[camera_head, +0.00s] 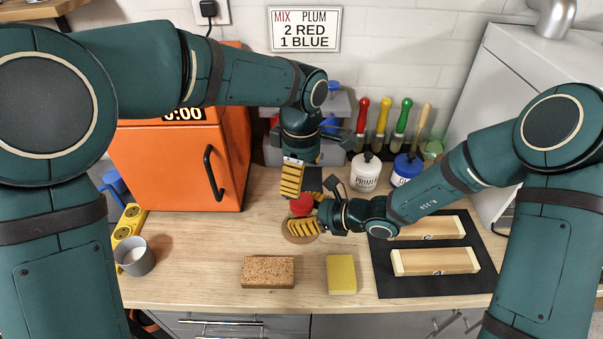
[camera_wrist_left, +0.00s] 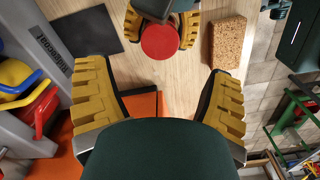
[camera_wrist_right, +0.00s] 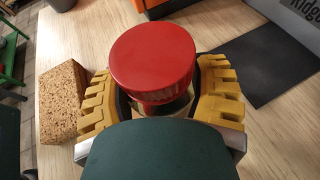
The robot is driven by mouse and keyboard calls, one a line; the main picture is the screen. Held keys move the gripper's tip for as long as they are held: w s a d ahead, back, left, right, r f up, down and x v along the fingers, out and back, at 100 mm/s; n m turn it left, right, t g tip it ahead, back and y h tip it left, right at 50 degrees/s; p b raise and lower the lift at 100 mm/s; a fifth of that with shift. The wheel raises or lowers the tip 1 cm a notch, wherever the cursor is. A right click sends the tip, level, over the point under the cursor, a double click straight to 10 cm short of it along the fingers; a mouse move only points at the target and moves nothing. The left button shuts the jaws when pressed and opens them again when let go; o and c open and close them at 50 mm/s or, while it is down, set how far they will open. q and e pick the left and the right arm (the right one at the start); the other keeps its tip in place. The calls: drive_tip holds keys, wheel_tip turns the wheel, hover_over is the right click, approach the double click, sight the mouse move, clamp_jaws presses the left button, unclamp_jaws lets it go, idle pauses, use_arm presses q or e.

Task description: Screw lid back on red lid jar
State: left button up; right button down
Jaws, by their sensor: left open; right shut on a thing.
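The jar's red lid (camera_head: 301,205) sits on top of the jar; it shows from above in the left wrist view (camera_wrist_left: 160,42) and close up in the right wrist view (camera_wrist_right: 152,60). My right gripper (camera_head: 304,212) is shut around the jar body (camera_wrist_right: 165,108) just below the lid, one yellow finger on each side. Most of the body is hidden by the lid and fingers. I cannot tell how tightly the lid sits. My left gripper (camera_head: 292,183) is open and empty, pointing down above and beside the lid, with its fingers (camera_wrist_left: 158,95) wide apart.
A round wooden disc (camera_head: 292,237) lies under the jar. A cork block (camera_head: 267,272) and yellow sponge (camera_head: 341,274) lie in front. The orange microwave (camera_head: 165,160) stands left, the primer bottle (camera_head: 366,174) behind right, a black mat (camera_head: 425,288) with wooden pieces right.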

sight(302, 201)
use_arm(q)
drive_tip(key=shift+f, duration=4.05)
drive_tip(key=shift+c, duration=0.3)
drive_tip(key=c, duration=1.2)
drive_tip(key=m, duration=0.6)
drive_tip(key=shift+m, duration=0.3)
drive_tip(key=o, duration=1.2)
